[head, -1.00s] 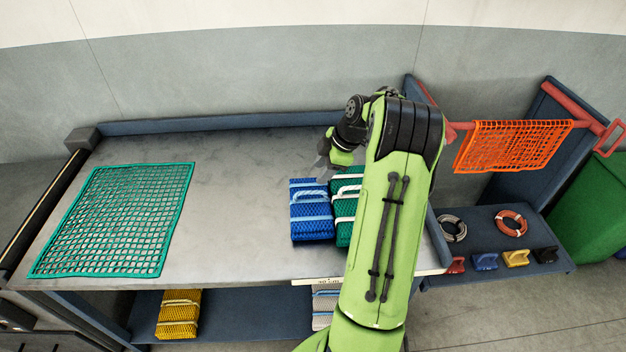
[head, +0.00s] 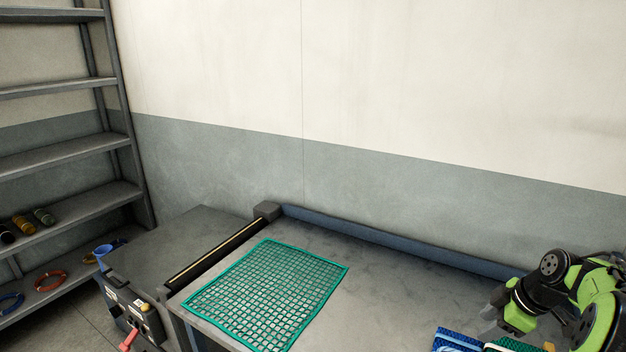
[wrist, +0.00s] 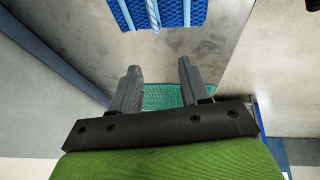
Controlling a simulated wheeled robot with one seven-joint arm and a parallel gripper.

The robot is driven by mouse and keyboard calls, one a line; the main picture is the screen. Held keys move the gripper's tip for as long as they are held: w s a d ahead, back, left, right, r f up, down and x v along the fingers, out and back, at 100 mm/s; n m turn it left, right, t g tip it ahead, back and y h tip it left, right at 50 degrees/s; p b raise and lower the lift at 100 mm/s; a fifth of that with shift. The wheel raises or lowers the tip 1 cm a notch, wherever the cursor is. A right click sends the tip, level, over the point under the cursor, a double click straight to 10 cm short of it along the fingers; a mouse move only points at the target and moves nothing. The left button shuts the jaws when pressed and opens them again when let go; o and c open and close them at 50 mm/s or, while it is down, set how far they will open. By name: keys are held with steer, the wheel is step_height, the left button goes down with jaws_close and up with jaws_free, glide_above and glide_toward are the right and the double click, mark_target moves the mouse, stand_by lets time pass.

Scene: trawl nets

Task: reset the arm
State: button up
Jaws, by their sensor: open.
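My gripper (wrist: 157,82) is open in the wrist view, its two grey fingers apart with nothing between them. In the head view my gripper (head: 489,331) is at the lower right, above the table beside the folded nets. A blue folded net (head: 456,340) is at the bottom edge of the head view, partly cut off; the blue net also shows at the top of the wrist view (wrist: 172,12). A green folded net (head: 512,345) sits to its right, mostly out of frame.
A green net (head: 266,294) lies flat on the grey table (head: 400,285), with bare tabletop between it and the folded nets. A raised blue edge (head: 390,240) runs along the back. A control box (head: 135,312) and a shelf rack (head: 75,160) stand to the left.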

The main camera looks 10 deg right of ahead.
steer(key=s+a+r+m+h, duration=0.15)
steer(key=a+r, duration=0.25)
steer(key=a, duration=0.4)
steer(key=s+a+r+m, duration=0.2)
steer(key=a+r, duration=0.1)
steer(key=a, duration=0.4)
steer(key=s+a+r+m+h, duration=0.15)
steer(key=a+r, duration=0.25)
steer(key=a, duration=0.4)
steer(key=s+a+f+m, duration=0.1)
steer(key=s+a+m, duration=0.1)
steer(key=s, duration=0.5)
steer(key=s+a+f+m+t, duration=0.1)
steer(key=s+a+m, duration=0.2)
steer(key=s, duration=0.4)
steer(key=shift+s+a+m+t+y, duration=0.3)
steer(key=shift+a+y, duration=0.1)
steer(key=shift+a, duration=0.45)
